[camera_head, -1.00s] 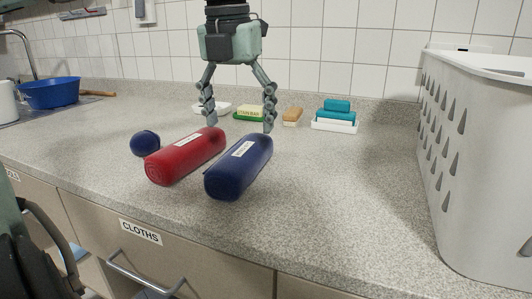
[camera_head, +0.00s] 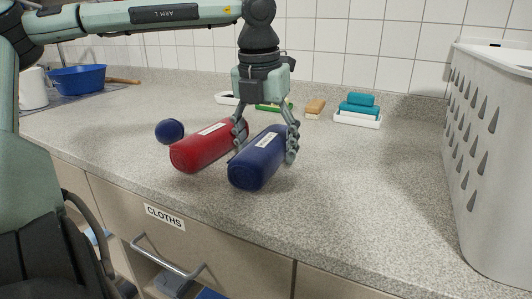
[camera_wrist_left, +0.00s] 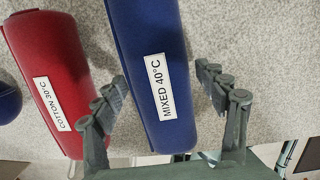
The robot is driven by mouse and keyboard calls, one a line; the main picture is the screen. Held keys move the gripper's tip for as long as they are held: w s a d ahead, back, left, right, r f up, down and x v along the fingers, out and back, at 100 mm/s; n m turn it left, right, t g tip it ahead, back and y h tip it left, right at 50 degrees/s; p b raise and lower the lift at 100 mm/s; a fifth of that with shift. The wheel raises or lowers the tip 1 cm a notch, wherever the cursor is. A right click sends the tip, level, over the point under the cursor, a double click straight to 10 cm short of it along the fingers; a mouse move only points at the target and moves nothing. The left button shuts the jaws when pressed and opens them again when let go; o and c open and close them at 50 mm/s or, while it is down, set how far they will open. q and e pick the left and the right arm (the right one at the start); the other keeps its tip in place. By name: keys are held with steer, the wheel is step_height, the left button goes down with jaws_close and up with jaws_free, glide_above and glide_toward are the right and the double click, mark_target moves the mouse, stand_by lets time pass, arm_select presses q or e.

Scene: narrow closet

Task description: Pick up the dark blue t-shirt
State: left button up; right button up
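The dark blue t-shirt (camera_head: 258,165) is a rolled bundle lying on the speckled counter, with a white label. In the left wrist view the roll (camera_wrist_left: 150,45) carries the label "MIXED 40°C". My left gripper (camera_head: 267,148) is over the far part of the roll, pointing down, with one finger on each side. In the left wrist view its fingers (camera_wrist_left: 163,85) are spread apart around the roll; the left one looks close to it and a small gap shows at the right one. My right gripper is in neither current view.
A red roll (camera_head: 205,150) labelled "COTTON 30°C" lies close on the left, beside the left finger. A small dark blue ball-shaped item (camera_head: 169,130) is further left. A white basket (camera_head: 495,160) stands right. The counter right of the blue roll is clear.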

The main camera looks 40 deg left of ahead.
arm_select(q)
steer(key=c, duration=1)
steer(key=shift+r, duration=0.15)
